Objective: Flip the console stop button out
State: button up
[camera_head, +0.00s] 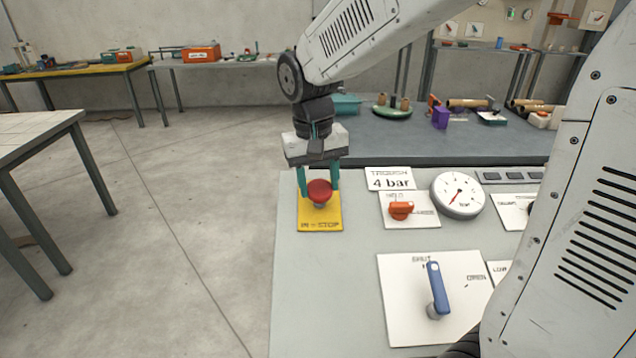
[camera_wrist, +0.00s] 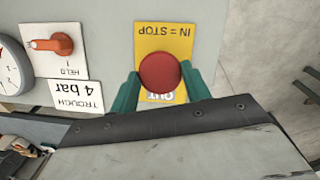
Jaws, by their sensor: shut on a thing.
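The stop button (camera_head: 320,191) is a red mushroom head on a yellow plate (camera_head: 319,224) at the left of the grey console. The plate reads "IN = STOP". In the wrist view the red button (camera_wrist: 160,73) sits between my green fingers, and "OUT" shows partly on the plate (camera_wrist: 165,35) beside it. My gripper (camera_head: 319,180) points down over the plate, with one finger on each side of the button head. It is shut on the button. The button's stem is mostly hidden under the head.
To the right on the console are an orange knob (camera_head: 401,209), a pressure gauge (camera_head: 457,195) and a "TROUGH 4 bar" label (camera_head: 390,179). A blue lever (camera_head: 437,288) stands nearer the front. A bench (camera_head: 450,140) with several items lies behind. Floor is open to the left.

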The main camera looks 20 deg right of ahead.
aim_at(321, 197)
jog(key=o, duration=1.4)
jog(key=shift+r, duration=0.15)
jog(key=r, duration=0.7)
jog(key=shift+a+r, duration=0.35)
jog(key=shift+r, duration=0.05)
jog(key=shift+s+f, duration=0.1)
jog(key=shift+f, duration=0.1)
jog(key=shift+s+d+f+n, duration=0.1)
jog(key=shift+s+f+n, duration=0.2)
jog(key=shift+s, duration=0.25)
jog(key=shift+s+f+n, duration=0.2)
jog(key=shift+s+f, duration=0.2)
jog(key=shift+s, duration=0.15)
jog(key=shift+n+t+y, duration=0.3)
jog(key=shift+t+y, duration=0.2)
jog(key=shift+t, duration=0.3)
jog(key=shift+s+d+f, duration=0.35)
jog(key=shift+s+d, duration=0.3)
jog(key=shift+s, duration=2.7)
jog(key=shift+s+d+f, duration=0.4)
jog(key=shift+s+d, duration=0.25)
jog(key=shift+s, duration=2.7)
jog(key=shift+s+d+f, duration=0.35)
jog(key=shift+s+d, duration=0.3)
jog(key=shift+s, duration=2.7)
